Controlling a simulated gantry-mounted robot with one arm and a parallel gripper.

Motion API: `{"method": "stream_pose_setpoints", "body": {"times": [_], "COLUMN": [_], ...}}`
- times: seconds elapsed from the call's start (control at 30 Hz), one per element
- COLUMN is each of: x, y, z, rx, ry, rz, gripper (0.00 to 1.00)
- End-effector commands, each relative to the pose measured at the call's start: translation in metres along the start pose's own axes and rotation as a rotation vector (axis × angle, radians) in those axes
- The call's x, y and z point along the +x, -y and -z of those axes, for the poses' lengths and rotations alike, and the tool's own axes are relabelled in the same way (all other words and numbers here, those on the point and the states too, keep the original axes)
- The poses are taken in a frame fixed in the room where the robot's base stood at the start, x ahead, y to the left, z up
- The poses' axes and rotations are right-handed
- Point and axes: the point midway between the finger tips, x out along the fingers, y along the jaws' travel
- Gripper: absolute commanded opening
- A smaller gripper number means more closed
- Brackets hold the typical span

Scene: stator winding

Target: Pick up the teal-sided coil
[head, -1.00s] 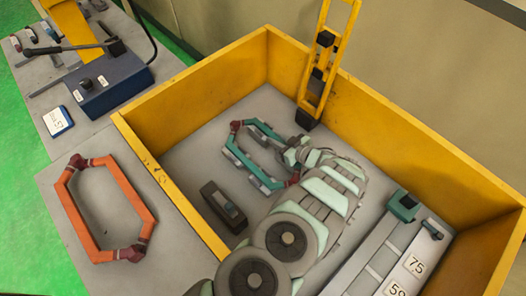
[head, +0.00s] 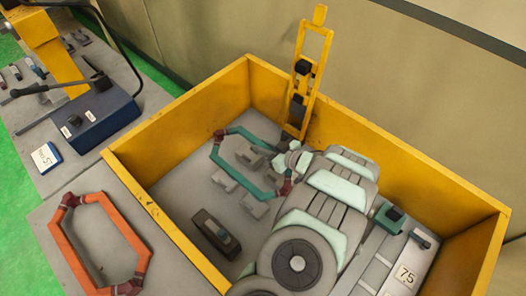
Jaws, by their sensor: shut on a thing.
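The teal-sided coil (head: 238,176) is a long six-sided ring with dark red wrapped ends, inside the yellow-walled bin. My gripper (head: 281,161) is shut on the coil's right side, near its far right part. The coil appears raised above several small grey support blocks (head: 255,206), which show below and inside its ring. My arm comes in from the lower right and covers part of the bin floor; the fingertips are small and partly hidden.
The yellow bin wall (head: 180,135) surrounds the coil. A yellow upright frame (head: 311,70) stands at the far wall. A dark block (head: 216,233) sits on the bin floor. An orange coil (head: 125,222) lies outside, left. A grey rail fixture (head: 385,255) is at right.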

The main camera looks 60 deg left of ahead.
Motion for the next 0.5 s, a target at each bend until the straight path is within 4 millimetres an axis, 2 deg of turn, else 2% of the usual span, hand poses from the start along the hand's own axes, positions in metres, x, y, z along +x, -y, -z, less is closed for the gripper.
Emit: {"method": "stream_pose_setpoints", "body": {"times": [0.03, 0.2, 0.5], "x": [-0.011, -0.028, -0.051], "y": [-0.001, -0.001, -0.002], "z": [0.023, 0.062, 0.117], "rx": [0.000, -0.001, -0.003], "ry": [-0.001, 0.001, 0.002], "rz": [-0.002, -0.002, -0.003], "gripper": [0.00, 0.00, 0.00]}}
